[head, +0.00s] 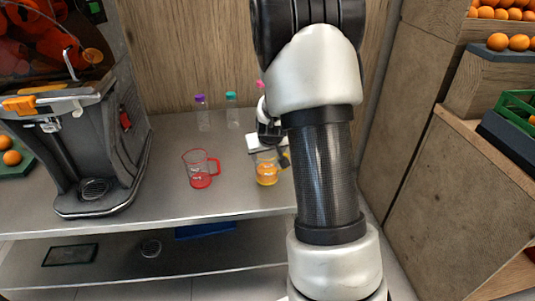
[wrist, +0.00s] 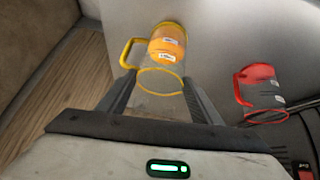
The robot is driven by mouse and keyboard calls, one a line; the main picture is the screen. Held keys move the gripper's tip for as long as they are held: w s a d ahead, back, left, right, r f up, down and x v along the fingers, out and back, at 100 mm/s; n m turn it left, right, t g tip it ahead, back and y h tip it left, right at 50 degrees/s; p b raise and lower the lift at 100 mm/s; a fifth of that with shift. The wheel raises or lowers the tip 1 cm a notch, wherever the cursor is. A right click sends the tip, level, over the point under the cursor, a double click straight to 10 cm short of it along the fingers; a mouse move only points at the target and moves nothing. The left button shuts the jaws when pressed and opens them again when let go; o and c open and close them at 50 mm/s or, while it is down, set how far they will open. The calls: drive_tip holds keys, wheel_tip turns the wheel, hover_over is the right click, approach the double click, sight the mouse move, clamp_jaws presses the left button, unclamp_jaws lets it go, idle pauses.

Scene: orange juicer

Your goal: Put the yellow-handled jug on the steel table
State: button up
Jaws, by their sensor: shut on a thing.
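The yellow-handled jug (head: 266,174) is clear with orange liquid in it, over the steel table (head: 232,192) in the middle of the head view. In the wrist view the jug (wrist: 167,45) shows its yellow rim and handle between the fingers. My gripper (wrist: 158,90) is shut on the jug near its rim. In the head view my gripper (head: 268,142) is partly hidden by my arm. The jug looks upright; I cannot tell whether its base touches the table.
A red-handled jug (head: 199,170) stands left of the yellow one. Capped bottles (head: 203,113) stand at the back wall. A juicer (head: 95,150) is at the left. A wooden shelf with oranges (head: 495,42) is at the right. The table front between juicer and jugs is clear.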

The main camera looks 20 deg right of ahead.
drive_tip(key=shift+f, duration=0.2)
drive_tip(key=o, duration=1.6)
drive_tip(key=shift+o, duration=0.2)
